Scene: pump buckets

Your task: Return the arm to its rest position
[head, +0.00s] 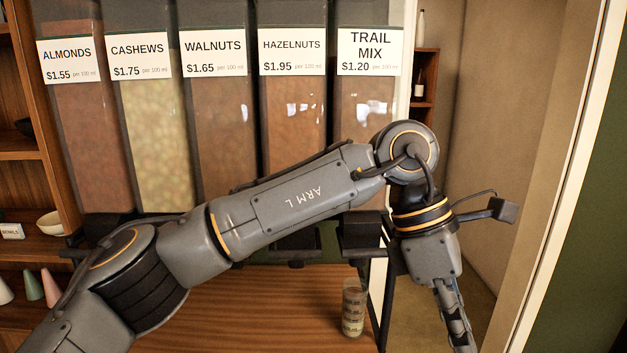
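My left arm crosses the middle of the head view from lower left to right, in front of the dispensers. It bends down at the wrist. Its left gripper (458,325) points down at the lower right, past the counter's right end. The fingers show nearly edge-on, so I cannot tell if they are open or shut. No held object shows at it. A clear cup with marked bands (353,312) stands upright on the wooden counter (250,310), left of the gripper and apart from it. My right arm and gripper are not in view.
Several bulk dispensers line the back, including almonds (90,145), cashews (155,150) and trail mix (366,105); the arm hides parts of them. Wooden shelves (20,145) stand at left, with a bowl (50,223) and small coloured cones. A white post (565,180) stands at right.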

